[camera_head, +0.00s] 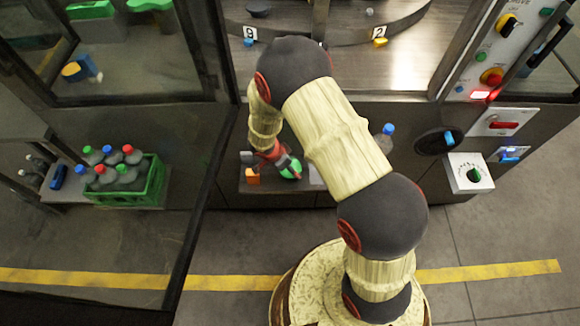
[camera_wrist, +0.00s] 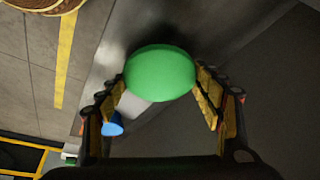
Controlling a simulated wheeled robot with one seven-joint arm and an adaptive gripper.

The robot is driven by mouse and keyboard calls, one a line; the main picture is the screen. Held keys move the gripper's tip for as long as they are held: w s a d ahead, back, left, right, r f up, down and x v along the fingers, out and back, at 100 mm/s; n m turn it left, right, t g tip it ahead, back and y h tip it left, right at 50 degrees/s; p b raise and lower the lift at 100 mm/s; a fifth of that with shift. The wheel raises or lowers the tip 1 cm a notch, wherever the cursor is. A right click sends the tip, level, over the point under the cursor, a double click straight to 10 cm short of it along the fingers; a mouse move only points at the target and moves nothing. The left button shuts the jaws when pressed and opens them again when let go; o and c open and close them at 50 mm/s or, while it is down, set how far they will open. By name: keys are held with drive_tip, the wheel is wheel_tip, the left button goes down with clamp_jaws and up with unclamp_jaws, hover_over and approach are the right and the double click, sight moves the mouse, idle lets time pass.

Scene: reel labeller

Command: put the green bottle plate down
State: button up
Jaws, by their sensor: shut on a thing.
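The green bottle plate (camera_wrist: 160,72) is a smooth, rounded green piece in the wrist view, between the two fingers of my gripper (camera_wrist: 160,92). The fingers touch it on both sides. In the head view the green plate (camera_head: 291,168) shows in part at my gripper (camera_head: 276,160), over the low shelf (camera_head: 262,187) at the front of the machine. I cannot tell whether the plate touches the shelf. My arm hides part of the shelf.
An orange block (camera_head: 253,177) lies on the shelf left of my gripper. A blue-capped bottle (camera_head: 387,138) stands to the right behind my arm. A green crate (camera_head: 130,195) of several bottles is at the left, behind a dark-framed glass panel. Control knobs are at the right.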

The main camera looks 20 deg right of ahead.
drive_tip(key=shift+f, duration=0.15)
drive_tip(key=o, duration=1.3)
